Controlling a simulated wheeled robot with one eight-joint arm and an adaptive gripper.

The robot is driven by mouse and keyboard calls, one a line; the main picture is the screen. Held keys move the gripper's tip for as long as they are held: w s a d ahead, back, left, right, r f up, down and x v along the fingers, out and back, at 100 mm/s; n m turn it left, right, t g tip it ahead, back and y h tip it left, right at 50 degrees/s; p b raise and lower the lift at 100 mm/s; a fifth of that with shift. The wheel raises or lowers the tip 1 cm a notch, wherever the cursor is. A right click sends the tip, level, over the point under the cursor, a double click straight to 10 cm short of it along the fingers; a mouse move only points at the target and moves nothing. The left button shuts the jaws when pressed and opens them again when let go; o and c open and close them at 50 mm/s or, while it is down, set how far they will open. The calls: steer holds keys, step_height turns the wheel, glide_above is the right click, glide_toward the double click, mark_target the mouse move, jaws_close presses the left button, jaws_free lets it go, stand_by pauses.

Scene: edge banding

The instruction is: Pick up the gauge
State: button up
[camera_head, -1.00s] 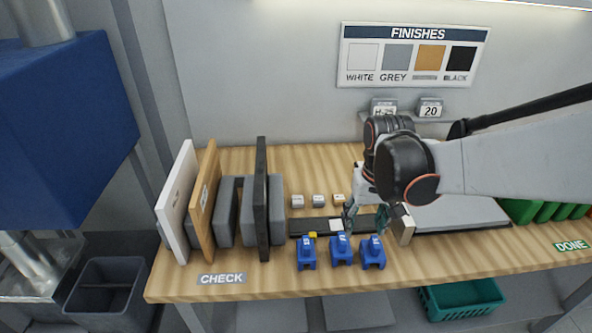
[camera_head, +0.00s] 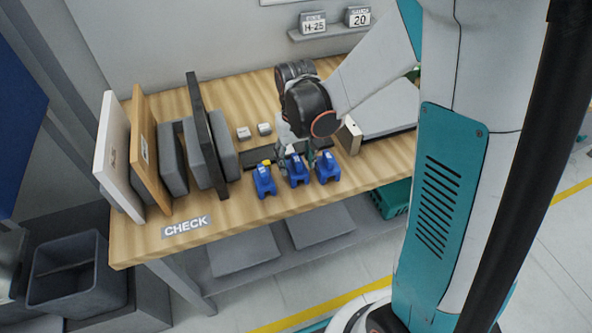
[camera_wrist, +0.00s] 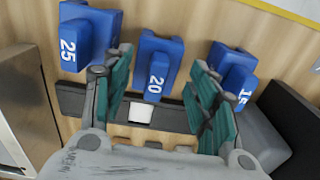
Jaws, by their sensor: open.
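Three blue gauges stand in a row at the front of the bench. In the wrist view they read 25 (camera_wrist: 88,38), 20 (camera_wrist: 157,62) and 15 (camera_wrist: 233,66). In the head view the middle gauge (camera_head: 298,171) is partly behind my fingers, with the others at its left (camera_head: 264,182) and right (camera_head: 326,167). My gripper (camera_wrist: 160,75) is open, its teal fingers on either side of the 20 gauge's column in the picture. I cannot tell whether they touch it. In the head view my gripper (camera_head: 296,154) is low over the row.
A dark strip (camera_wrist: 178,117) with a white square (camera_wrist: 140,112) lies behind the gauges. Upright panels (camera_head: 118,155) stand at the left by the CHECK label (camera_head: 186,227). A pale block (camera_head: 349,137) is at the right. A shelf sign reads 20 (camera_head: 358,16).

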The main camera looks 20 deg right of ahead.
mark_target(296, 169)
steer(key=f, duration=0.1)
steer(key=f+b, duration=0.1)
steer(key=f, duration=0.1)
steer(key=f+b, duration=0.1)
steer(key=f, duration=0.1)
steer(key=shift+w+d, duration=0.15)
steer(key=shift+w, duration=0.1)
steer(key=shift+c, duration=0.6)
steer(key=c, duration=0.8)
steer(key=shift+r, duration=0.1)
step_height(296, 169, up, 20)
steer(key=p, duration=0.6)
